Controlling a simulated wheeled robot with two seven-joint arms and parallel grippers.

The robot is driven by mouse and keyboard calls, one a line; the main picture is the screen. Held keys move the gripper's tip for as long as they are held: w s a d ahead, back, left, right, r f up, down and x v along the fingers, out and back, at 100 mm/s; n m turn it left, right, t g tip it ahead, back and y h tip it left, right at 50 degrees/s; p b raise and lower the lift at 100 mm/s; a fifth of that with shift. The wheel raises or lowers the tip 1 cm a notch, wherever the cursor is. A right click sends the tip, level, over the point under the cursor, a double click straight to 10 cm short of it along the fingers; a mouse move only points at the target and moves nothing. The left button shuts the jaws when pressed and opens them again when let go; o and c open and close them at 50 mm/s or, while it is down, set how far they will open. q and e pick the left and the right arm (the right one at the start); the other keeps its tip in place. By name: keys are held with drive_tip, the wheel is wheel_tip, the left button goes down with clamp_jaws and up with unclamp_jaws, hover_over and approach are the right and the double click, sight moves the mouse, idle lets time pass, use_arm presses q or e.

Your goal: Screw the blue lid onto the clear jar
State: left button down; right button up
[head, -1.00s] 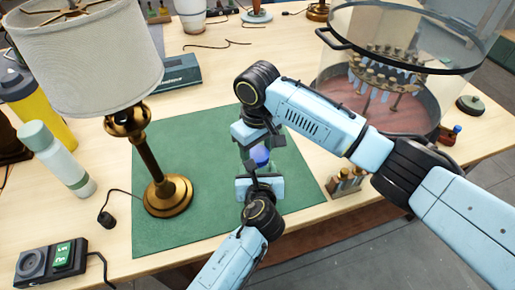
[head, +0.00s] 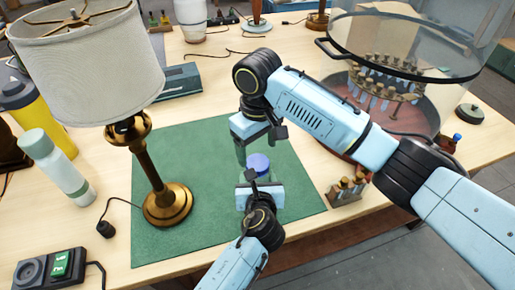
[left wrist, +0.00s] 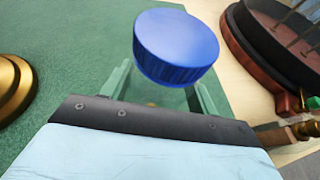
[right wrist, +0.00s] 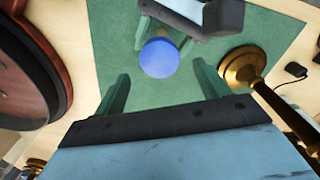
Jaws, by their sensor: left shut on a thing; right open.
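The blue lid (head: 258,163) sits on top of the clear jar, level as far as I can see; it also shows large in the left wrist view (left wrist: 176,46) and in the right wrist view (right wrist: 159,58). The jar is mostly hidden under the lid and behind my left gripper. My left gripper (head: 260,180) is shut around the jar below the lid, over the green mat (head: 180,150). My right gripper (head: 254,148) is open above and just behind the lid, its green fingers spread apart and empty; they show clearly in the right wrist view (right wrist: 165,88).
A large glass-walled drum (head: 400,100) stands at the back right.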

sight(258, 162)
drive_tip(key=shift+c, duration=0.3)
wheel_tip(258, 162, up, 4)
drive_tip(key=shift+f, duration=0.2)
drive_tip(key=shift+f, duration=0.1)
drive_tip(key=shift+f, duration=4)
drive_tip(key=c, duration=1)
drive_tip(key=o, duration=1.1)
drive_tip(key=shift+o, duration=0.2)
